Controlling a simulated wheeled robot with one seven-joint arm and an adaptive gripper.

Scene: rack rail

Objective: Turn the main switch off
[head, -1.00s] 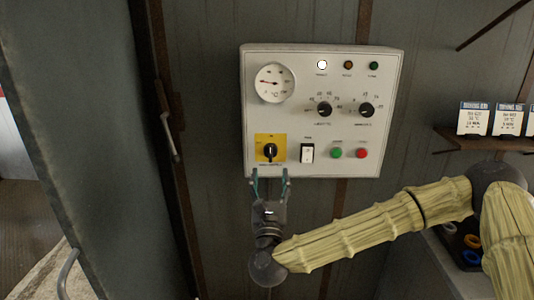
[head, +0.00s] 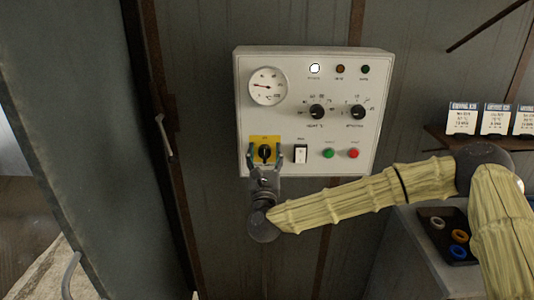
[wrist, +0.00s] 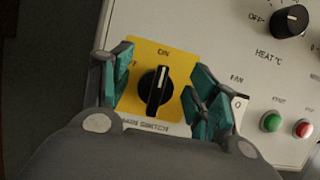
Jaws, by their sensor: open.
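The main switch (head: 264,151) is a black rotary knob on a yellow plate at the lower left of the white control panel (head: 215,0). In the wrist view the knob (wrist: 155,92) stands upright, with its white mark towards the ON label above it. My gripper (head: 265,158) is open, its teal fingers on the left and right of the knob. A gap shows between each finger and the knob in the wrist view (wrist: 160,88). The left finger hides part of the lettering on the plate's left side.
Right of the switch are a white fan rocker (head: 301,154), a green button (head: 328,153) and a red button (head: 354,153). The right finger is close to the rocker. Two black dials, a gauge (head: 268,86) and lamps sit higher. A shelf with cards (head: 462,119) is at right.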

